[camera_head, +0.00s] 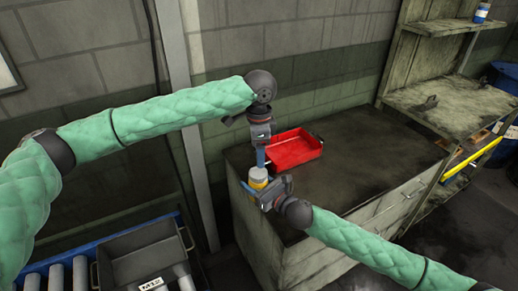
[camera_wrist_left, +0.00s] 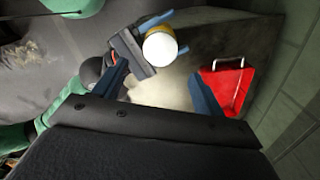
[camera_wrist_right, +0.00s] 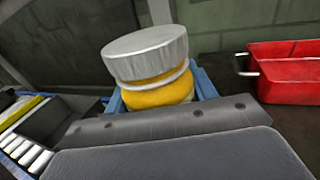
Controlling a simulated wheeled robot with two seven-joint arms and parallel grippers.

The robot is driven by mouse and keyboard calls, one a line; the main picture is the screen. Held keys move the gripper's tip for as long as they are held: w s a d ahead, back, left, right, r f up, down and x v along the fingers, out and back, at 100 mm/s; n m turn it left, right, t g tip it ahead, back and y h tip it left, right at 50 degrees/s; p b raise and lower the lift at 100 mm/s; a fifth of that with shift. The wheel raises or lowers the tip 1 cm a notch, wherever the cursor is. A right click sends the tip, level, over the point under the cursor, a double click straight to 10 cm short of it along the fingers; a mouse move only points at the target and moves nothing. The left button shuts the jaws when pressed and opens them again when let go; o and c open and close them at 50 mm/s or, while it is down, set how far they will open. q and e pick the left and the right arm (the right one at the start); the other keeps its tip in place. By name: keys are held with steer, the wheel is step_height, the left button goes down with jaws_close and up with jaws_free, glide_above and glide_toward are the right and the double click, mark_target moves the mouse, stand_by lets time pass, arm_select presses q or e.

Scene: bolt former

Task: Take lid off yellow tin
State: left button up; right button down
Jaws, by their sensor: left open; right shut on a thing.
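The yellow tin (camera_wrist_right: 160,93) wears a pale grey lid (camera_wrist_right: 145,52) in the right wrist view. In the head view the tin (camera_head: 258,184) is near the left corner of the counter; I cannot tell whether it rests there or is held above it. My right gripper (camera_wrist_right: 160,92) is shut around the tin's yellow body, below the lid. My left gripper (camera_head: 260,162) points down just above the lid. In the left wrist view its blue fingers (camera_wrist_left: 160,90) are open and apart, with the round lid (camera_wrist_left: 160,49) beyond them and nothing between them.
A red tray (camera_head: 294,148) with metal handles lies on the dark counter (camera_head: 375,145) behind the tin. A grey bin (camera_head: 145,255) stands by rollers at the lower left. Shelves (camera_head: 450,95) stand at the right. The counter's middle is clear.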

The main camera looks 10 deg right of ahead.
mark_target(259, 173)
arm_select(q)
steer(key=shift+f, duration=3.95)
steer(key=c, duration=1)
steer(key=shift+n, duration=1.5)
steer(key=shift+r, duration=0.3)
steer(key=shift+r, duration=0.35)
steer(key=shift+r, duration=0.55)
steer(key=shift+r, duration=1.9)
